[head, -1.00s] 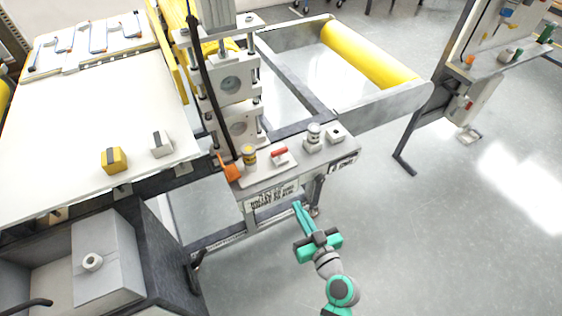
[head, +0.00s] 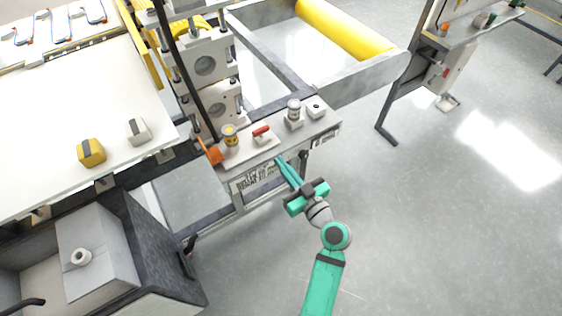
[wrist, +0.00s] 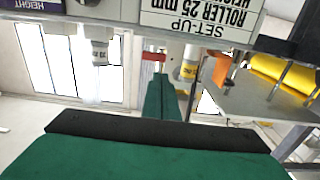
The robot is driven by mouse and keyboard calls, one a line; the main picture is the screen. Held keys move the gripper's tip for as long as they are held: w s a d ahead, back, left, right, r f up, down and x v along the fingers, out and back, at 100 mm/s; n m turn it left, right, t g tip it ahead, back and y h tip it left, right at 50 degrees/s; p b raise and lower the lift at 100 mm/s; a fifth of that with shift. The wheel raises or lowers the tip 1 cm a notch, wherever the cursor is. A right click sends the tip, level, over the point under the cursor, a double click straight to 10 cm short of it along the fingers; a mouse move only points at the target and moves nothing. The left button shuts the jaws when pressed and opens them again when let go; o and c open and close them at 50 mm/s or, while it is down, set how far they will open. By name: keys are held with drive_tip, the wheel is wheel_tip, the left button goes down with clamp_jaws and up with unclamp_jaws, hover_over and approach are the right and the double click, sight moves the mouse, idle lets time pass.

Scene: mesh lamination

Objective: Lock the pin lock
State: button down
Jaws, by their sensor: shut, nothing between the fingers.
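A small part with a red handle (head: 261,131), which looks like the pin lock, sits on the light control ledge (head: 246,157) at the front of the machine. In the wrist view its red handle (wrist: 153,57) shows just beyond my fingertips. My gripper (head: 280,160) is shut and empty at the ledge's front edge, just below and right of the red handle. In the wrist view my green fingers (wrist: 161,80) lie together and point toward the handle. I cannot tell whether they touch it.
A label plate (wrist: 198,25) covers the ledge's front. Open floor lies to the right.

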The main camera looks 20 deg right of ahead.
sight(258, 133)
drive_tip(key=x, duration=1.1)
drive_tip(key=shift+w+a, duration=0.15)
drive_tip(key=shift+w, duration=0.15)
drive_tip(key=shift+w, duration=0.1)
drive_tip(key=shift+h, duration=0.3)
